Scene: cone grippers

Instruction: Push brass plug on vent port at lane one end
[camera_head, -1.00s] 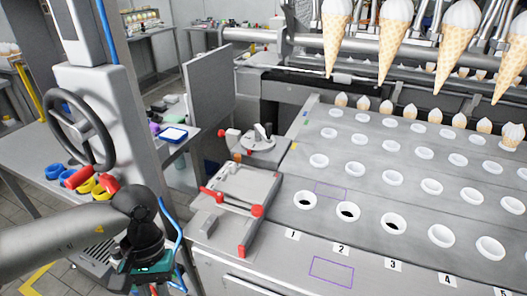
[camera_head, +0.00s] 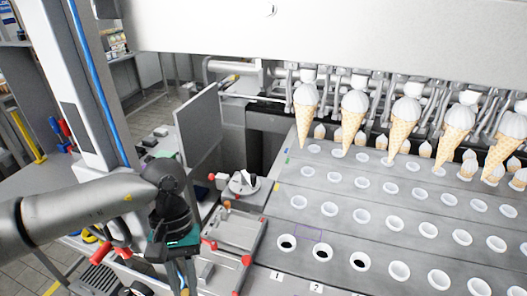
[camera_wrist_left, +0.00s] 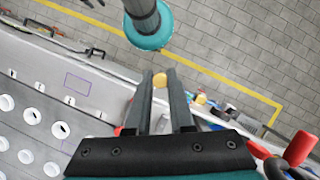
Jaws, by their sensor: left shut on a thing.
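My left gripper (camera_wrist_left: 159,82) is shut on a small brass-coloured round piece, the brass plug (camera_wrist_left: 159,80), held between its fingertips in the left wrist view. The lane one label (camera_head: 276,276) is on the front edge of the grey cone table (camera_head: 300,262). I cannot tell which opening is the vent port. My right gripper is not seen in either view.
A fixture with red knobs (camera_head: 232,246) stands at the table's left end, with a clamp (camera_head: 243,183) behind it. Large ice-cream cones (camera_head: 405,122) hang over the rows of white-rimmed holes. A grey upright panel (camera_head: 198,138) stands behind left. Paved floor (camera_wrist_left: 225,40) shows beyond the table edge.

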